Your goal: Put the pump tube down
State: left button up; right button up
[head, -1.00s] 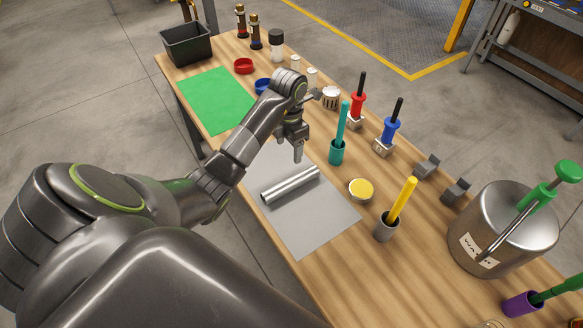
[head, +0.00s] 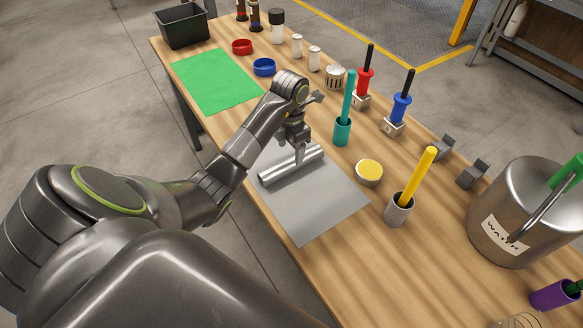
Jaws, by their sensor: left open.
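The pump tube appears to be the shiny silver cylinder (head: 283,170), lying on its side on a grey mat (head: 320,212) on the wooden workbench. My left gripper (head: 300,158) is open over the tube's upper right part. Its fingertips overlap the tube in the picture; I cannot tell whether they touch it or are around it. My right gripper is not in view.
A yellow disc (head: 369,171), a teal holder (head: 342,131) and a grey holder with a yellow handle (head: 399,209) stand right of the mat. A steel water bucket (head: 515,220) stands at the right. The green mat (head: 215,80) is bare.

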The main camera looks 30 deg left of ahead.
aim_at(292, 159)
pick_arm(q)
jog(key=shift+d+f+b, duration=0.1)
jog(key=shift+f+b, duration=1.6)
jog(key=shift+f, duration=0.2)
jog(key=shift+f+p, duration=0.3)
jog(key=shift+w+f, duration=0.1)
jog(key=shift+f, duration=0.5)
jog(key=c, duration=1.4)
jog(key=shift+r, duration=0.2)
jog(key=shift+r, duration=0.3)
notch_tip(292, 159, up, 2)
jog(key=shift+r+p, duration=0.15)
jog(key=shift+p, duration=0.2)
notch_tip(292, 159, up, 7)
jog(key=p, duration=0.7)
